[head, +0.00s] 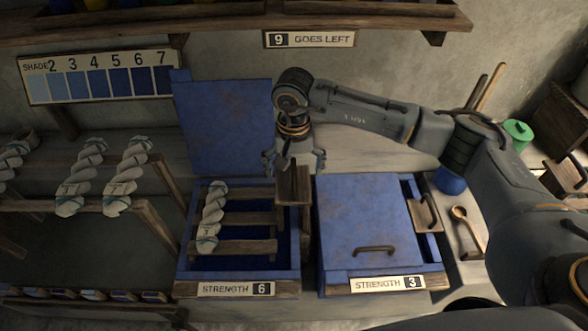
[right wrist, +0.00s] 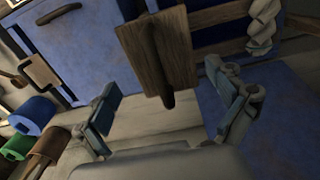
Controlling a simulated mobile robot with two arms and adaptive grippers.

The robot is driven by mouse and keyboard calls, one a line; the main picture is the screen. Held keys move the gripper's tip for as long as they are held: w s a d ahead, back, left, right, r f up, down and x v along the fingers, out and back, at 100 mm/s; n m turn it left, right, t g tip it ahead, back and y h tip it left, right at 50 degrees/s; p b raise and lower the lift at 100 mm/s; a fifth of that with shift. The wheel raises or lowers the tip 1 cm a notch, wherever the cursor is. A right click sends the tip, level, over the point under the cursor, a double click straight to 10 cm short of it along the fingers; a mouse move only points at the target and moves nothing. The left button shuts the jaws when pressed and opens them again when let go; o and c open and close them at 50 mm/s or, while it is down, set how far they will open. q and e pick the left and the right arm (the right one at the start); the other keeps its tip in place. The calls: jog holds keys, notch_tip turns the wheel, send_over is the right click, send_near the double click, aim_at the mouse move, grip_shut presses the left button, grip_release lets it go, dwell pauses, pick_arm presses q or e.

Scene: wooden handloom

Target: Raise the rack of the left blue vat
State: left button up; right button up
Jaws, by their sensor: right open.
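The left blue vat (head: 184,262), labelled STRENGTH 6, stands with its lid (head: 226,125) raised at the back. Its rack (head: 245,247), made of wooden bars, sits low inside, with a twisted white skein (head: 211,222) lying across it on the left. A wooden plate (head: 288,188) with a dark handle is at the vat's right side; it also shows in the right wrist view (right wrist: 178,62). My right gripper (head: 293,162) is open and empty just behind the plate, fingers spread to either side (right wrist: 168,105). Contact cannot be told. My left gripper is not seen.
The right blue vat (head: 362,220), labelled STRENGTH 3, is closed, with a similar wooden plate (head: 425,213) at its right. Skeins (head: 127,175) hang on a wooden frame at left. A shelf (head: 240,22) runs above. A wooden spoon (head: 466,225) lies at right.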

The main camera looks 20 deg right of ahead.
notch_tip(320, 180, up, 6)
jog(key=shift+r+p, duration=0.2)
jog(key=shift+p, duration=0.7)
jog(key=shift+f, duration=0.1)
